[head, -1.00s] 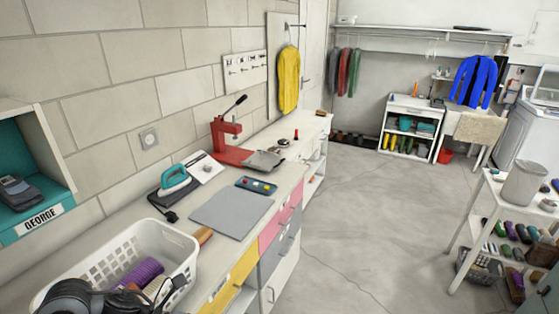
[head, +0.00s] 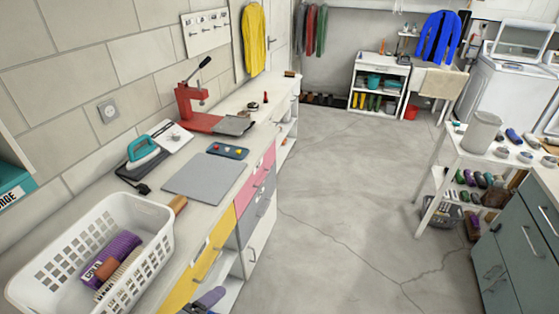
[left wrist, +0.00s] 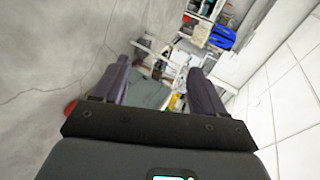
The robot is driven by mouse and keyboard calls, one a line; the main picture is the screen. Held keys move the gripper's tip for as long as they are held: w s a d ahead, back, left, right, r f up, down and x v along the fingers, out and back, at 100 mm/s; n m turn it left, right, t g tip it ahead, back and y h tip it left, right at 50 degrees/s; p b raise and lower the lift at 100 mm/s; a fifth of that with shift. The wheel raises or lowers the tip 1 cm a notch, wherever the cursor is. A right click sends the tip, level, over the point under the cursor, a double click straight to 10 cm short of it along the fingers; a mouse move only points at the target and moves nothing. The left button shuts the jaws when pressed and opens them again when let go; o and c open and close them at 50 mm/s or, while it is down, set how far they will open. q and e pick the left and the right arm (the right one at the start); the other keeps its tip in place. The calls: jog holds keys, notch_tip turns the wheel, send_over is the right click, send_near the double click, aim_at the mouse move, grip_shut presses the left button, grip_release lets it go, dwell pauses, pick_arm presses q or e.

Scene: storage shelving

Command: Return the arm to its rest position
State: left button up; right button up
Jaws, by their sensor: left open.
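In the left wrist view my left gripper (left wrist: 160,66) has its two purple-grey fingers wide apart, with nothing between them. Past the fingers I see floor, a pale tiled wall and cluttered furniture at a distance. In the head view a purple-grey shape (head: 208,299) shows at the bottom edge beside the yellow drawer; it may be part of this gripper, but I cannot tell. My right gripper is in neither view.
Grey drawers (head: 512,250) and a white rack (head: 433,200) stand right. The middle floor is clear.

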pick_arm(q)
jog(key=s+a+f+n+g+y, duration=0.3)
jog(key=s+a+f+n+y, duration=0.2)
jog(key=s+a+n, duration=0.35)
jog(key=s+a+f+n+g+y, duration=0.45)
jog(key=s+a+n, duration=0.25)
jog(key=s+n, duration=0.25)
jog(key=d+f+n+h, duration=0.1)
jog(key=d+n+h, duration=0.25)
jog(key=d, duration=0.55)
notch_tip(320, 180, up, 16)
jog(key=p, duration=1.6)
jog(key=shift+s+a+m, duration=0.2)
jog(key=shift+s+m, duration=0.05)
jog(key=shift+m, duration=0.2)
jog(key=shift+r, duration=0.1)
